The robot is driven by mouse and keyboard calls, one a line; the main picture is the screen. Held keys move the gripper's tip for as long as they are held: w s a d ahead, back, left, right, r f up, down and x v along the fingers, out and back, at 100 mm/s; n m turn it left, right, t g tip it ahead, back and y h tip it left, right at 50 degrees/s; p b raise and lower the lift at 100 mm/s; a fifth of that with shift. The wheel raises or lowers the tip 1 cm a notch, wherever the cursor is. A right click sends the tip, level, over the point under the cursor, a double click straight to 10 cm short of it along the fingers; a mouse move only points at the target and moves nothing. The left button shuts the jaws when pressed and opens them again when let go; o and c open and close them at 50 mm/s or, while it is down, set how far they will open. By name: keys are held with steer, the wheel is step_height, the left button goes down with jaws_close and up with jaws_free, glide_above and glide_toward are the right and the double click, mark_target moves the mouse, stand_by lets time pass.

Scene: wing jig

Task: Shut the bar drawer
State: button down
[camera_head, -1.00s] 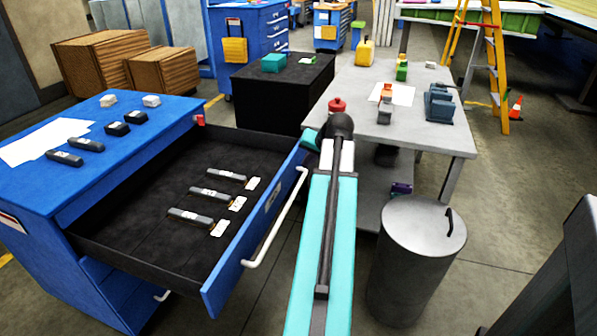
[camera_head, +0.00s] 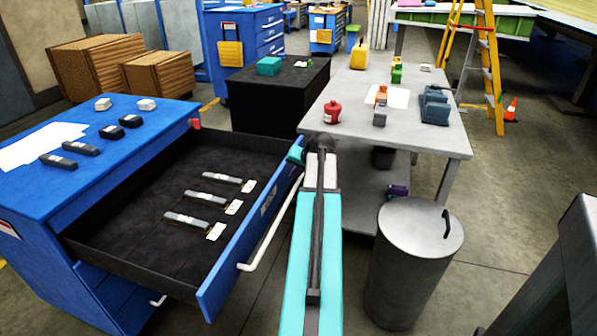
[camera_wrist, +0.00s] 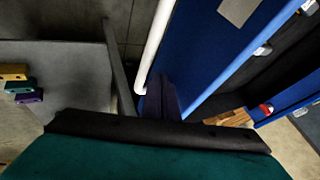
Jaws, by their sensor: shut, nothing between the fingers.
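The bar drawer (camera_head: 90,242) stands open, pulled out to the right from a blue cabinet (camera_head: 20,205). Its blue front (camera_head: 222,277) carries a long white handle (camera_head: 268,232), also seen in the wrist view (camera_wrist: 155,42). Three grey bars (camera_head: 206,199) with white tags lie inside on the dark floor. My gripper (camera_head: 298,152) is at the far end of the drawer front, partly hidden behind my wrist. In the wrist view its dark fingers (camera_wrist: 162,98) are shut and empty, against the blue front beside the handle. I cannot tell whether they touch it.
A grey table (camera_head: 340,119) with a red jar (camera_head: 332,112) stands just beyond my wrist. A grey bin (camera_head: 405,270) stands right of my arm. Several small dark blocks and papers lie on the cabinet top. A black chest (camera_head: 262,102) stands behind the drawer.

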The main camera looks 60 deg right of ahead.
steer(key=shift+w+d+f, duration=0.1)
steer(key=shift+w+f, duration=0.1)
steer(key=shift+f, duration=0.1)
steer(key=shift+w, duration=0.1)
